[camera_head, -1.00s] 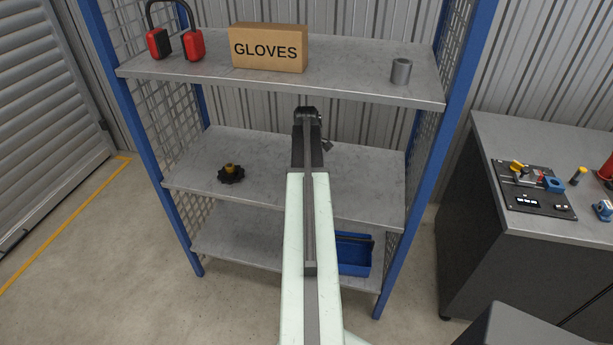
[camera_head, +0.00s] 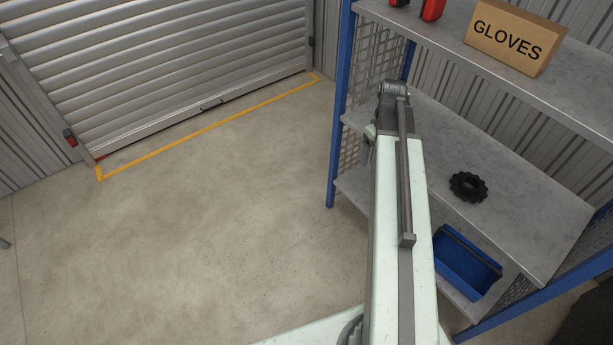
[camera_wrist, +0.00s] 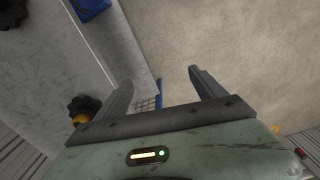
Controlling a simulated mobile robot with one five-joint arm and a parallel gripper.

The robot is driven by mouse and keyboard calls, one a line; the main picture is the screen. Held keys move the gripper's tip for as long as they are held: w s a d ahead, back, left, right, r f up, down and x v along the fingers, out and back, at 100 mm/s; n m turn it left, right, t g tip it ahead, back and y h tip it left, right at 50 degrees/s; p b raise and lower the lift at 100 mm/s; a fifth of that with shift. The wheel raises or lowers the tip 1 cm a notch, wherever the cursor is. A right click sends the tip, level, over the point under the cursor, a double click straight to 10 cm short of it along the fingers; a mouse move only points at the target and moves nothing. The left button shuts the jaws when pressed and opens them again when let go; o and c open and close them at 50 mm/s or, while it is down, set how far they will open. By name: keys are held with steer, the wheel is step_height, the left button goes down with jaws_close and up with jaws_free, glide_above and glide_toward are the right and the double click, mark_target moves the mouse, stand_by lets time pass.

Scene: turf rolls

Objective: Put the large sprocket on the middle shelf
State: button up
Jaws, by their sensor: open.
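A black toothed ring, the large sprocket by its look (camera_head: 468,186), lies flat on the middle shelf (camera_head: 520,205), right of my arm in the head view. A dark piece at the top left corner of the wrist view (camera_wrist: 12,12) seems to be the same sprocket. A black toothed piece with a yellow-orange hub (camera_wrist: 82,108) is on the shelf left of my gripper in the wrist view; my arm hides it in the head view. My gripper (camera_wrist: 160,76) is open with nothing between its fingers, over the shelf's edge and the floor. The head view hides its fingers.
A blue bin (camera_head: 466,262) stands on the bottom shelf. A gloves box (camera_head: 515,40) and red items (camera_head: 432,9) are on the top shelf. A blue post (camera_head: 340,105) edges the rack near my arm. The floor (camera_head: 200,215) on the left is clear, up to the shutter door (camera_head: 170,60).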

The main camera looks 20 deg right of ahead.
steer(key=s+a+m, duration=0.1)
steer(key=a, duration=2.8)
steer(key=shift+m, duration=0.4)
